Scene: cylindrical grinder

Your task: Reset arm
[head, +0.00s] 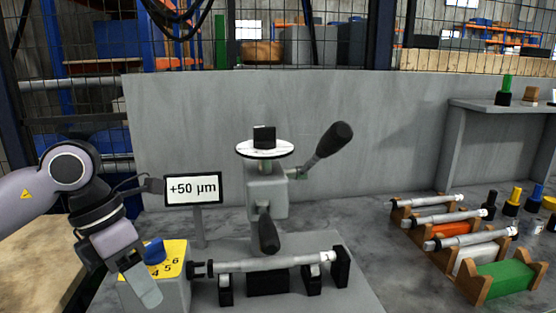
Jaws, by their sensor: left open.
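My left gripper (143,283) hangs at the lower left, pointing down, in front of a grey box with a yellow numbered dial plate (176,262) and a blue knob (154,251). It appears open, with nothing visible in it; its far finger is hard to make out. I cannot tell whether it touches the box. The grinder unit (266,196) stands in the middle with a white disc (264,149) on top. A lever with a dark grip (331,141) tilts up to the right, and another dark grip (268,232) points down in front. My right gripper is not in view.
A metal shaft (270,263) lies across dark supports in front. A display (193,189) reads +50 µm. Bottles (511,202) stand behind. A grey wall closes the back.

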